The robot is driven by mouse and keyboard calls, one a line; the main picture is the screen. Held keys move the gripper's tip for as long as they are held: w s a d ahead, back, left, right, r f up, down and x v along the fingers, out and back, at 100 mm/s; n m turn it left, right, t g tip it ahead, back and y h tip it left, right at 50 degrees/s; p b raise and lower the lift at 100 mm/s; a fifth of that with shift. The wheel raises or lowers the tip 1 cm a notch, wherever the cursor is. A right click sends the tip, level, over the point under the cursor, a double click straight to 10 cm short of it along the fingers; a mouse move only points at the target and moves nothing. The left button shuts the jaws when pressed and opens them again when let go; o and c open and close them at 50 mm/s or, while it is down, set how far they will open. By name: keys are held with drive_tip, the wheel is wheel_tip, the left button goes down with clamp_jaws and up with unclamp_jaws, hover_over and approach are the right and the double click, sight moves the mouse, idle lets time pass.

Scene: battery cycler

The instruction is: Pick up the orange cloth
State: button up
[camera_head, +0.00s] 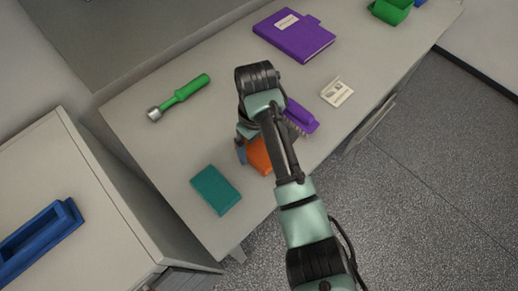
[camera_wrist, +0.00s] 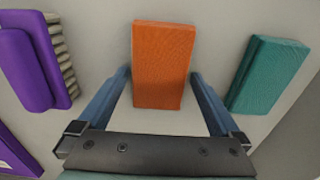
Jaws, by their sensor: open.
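The orange cloth (camera_wrist: 162,66) is a folded, block-like rectangle lying on the pale table. In the wrist view it is at the upper middle, in line with the space between my two fingers. In the head view the orange cloth (camera_head: 257,157) is partly hidden behind my arm. My gripper (camera_wrist: 160,75) is open, with one blue finger on each side of the cloth's nearer part. Nothing is held. I cannot tell how far the fingertips are above the table. In the head view my gripper (camera_head: 241,152) is mostly hidden by my wrist.
A purple brush (camera_wrist: 38,65) lies left of the cloth and a teal block (camera_wrist: 266,75) lies right, both close to my fingers. A green-handled tool (camera_head: 180,97), a purple notebook (camera_head: 294,35) and a white card (camera_head: 337,92) lie farther off. The table's front edge is near.

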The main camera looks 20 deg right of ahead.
sight(257, 149)
drive_tip(key=c, duration=1.1)
drive_tip(key=shift+r, duration=0.1)
wheel_tip(257, 149, up, 10)
drive_tip(key=p, duration=0.4)
drive_tip(key=o, duration=0.7)
drive_tip(key=c, duration=0.5)
